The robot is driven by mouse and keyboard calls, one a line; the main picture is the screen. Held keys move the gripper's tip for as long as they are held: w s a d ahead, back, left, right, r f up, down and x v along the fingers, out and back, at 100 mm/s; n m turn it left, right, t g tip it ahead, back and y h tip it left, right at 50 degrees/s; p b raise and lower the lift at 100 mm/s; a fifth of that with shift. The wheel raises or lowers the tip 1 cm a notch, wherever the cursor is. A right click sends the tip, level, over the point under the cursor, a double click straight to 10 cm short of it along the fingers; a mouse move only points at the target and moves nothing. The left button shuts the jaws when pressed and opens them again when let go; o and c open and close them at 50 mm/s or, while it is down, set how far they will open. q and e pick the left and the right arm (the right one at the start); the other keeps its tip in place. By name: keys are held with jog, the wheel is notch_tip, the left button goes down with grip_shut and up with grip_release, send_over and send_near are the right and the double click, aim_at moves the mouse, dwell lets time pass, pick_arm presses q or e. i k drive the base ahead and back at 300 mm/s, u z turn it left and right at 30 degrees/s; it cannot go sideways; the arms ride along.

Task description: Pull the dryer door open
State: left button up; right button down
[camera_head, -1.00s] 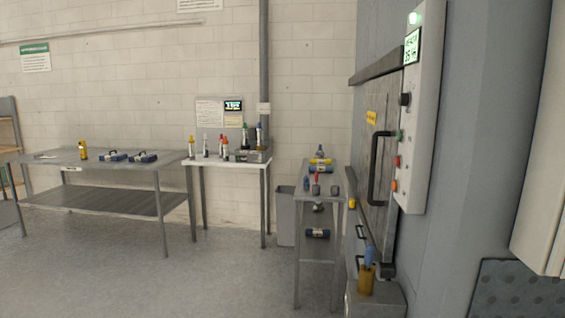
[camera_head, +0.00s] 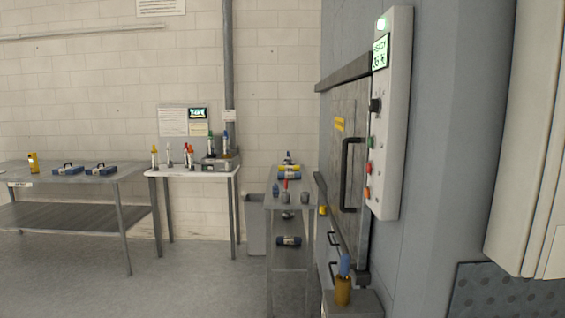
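A grey metal door (camera_head: 343,150) is set in the blue-grey machine wall on the right, seen at a steep angle. It looks shut. It carries a yellow label and a dark vertical bar handle (camera_head: 346,175). A white control panel (camera_head: 391,120) with a green lamp, a small screen, a dark knob and coloured buttons stands just right of the door. Neither of my grippers is in view.
A narrow shelf cart (camera_head: 290,208) with bottles and rolls stands left of the door. A small grey box (camera_head: 352,303) with a brown-and-blue bottle (camera_head: 343,283) sits below the door. A white table (camera_head: 195,171) and a long metal table (camera_head: 70,176) line the back wall. Open floor lies front left.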

aim_at(351, 118)
jog(key=u, duration=0.05)
jog(key=i, duration=0.9)
jog(key=z, duration=0.7)
jog(key=k, duration=0.4)
jog(key=u, duration=0.05)
